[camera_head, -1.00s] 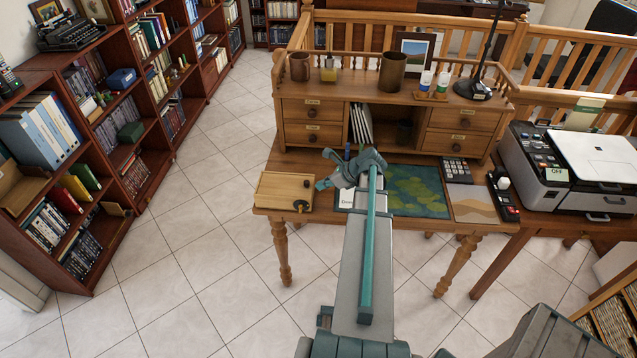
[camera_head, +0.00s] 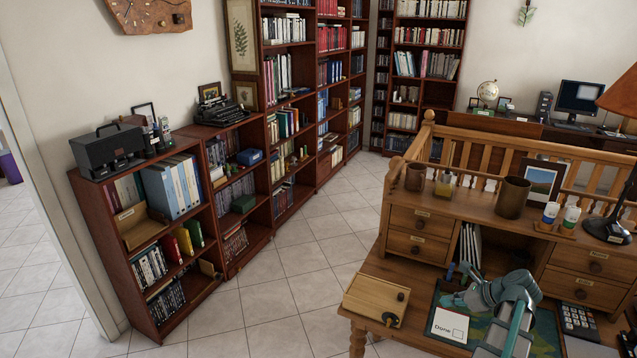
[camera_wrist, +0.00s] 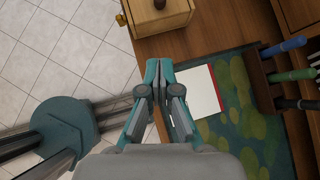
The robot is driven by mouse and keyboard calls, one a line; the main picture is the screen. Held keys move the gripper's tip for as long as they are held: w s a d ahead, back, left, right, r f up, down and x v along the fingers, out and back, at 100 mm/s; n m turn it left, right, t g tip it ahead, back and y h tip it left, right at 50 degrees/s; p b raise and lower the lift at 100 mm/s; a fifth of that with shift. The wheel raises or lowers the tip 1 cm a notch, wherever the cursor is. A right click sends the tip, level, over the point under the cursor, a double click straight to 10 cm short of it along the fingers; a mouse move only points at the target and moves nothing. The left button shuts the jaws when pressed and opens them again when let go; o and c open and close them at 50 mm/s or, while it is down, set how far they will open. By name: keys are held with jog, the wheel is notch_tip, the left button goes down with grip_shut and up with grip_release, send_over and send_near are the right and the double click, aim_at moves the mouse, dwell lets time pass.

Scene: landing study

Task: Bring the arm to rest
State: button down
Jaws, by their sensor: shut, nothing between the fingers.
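My gripper (camera_wrist: 158,72) shows in the wrist view with its two teal fingers together and nothing between them. It is above the desk's front edge, close to a white card (camera_wrist: 200,92). In the head view, my arm's teal and grey end is at the lower right, over the desk mat (camera_head: 541,337). There the card (camera_head: 447,324) reads "Done" beside an empty box outline. The fingertips are hard to make out in the head view.
A wooden box (camera_head: 376,297) sits on the desk left of the card; it also shows in the wrist view (camera_wrist: 158,12). Pens (camera_wrist: 287,47) stand at the right of the wrist view. Bookshelves (camera_head: 150,240) line the left wall. The tiled floor (camera_head: 290,295) between is clear.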

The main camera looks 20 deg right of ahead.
jog(key=s+a+f+n+g, duration=0.2)
jog(key=a+f+n+g, duration=0.2)
jog(key=a+f+n, duration=0.8)
jog(key=s+a+f+n+g, duration=0.3)
jog(key=a+f+n+g, duration=0.2)
jog(key=a+f+n, duration=0.55)
jog(key=s+a+f+n+g+h, duration=0.1)
jog(key=s+a+f+n+g, duration=0.2)
jog(key=s+a+f, duration=0.5)
jog(key=s+a+f+n+g+h, duration=0.2)
jog(key=s+a+f+n, duration=0.3)
jog(key=s+a, duration=0.6)
jog(key=a+f+g, duration=0.1)
jog(key=a+f, duration=0.1)
jog(key=a, duration=0.1)
jog(key=shift+a+f, duration=0.15)
jog(key=shift+f, duration=0.2)
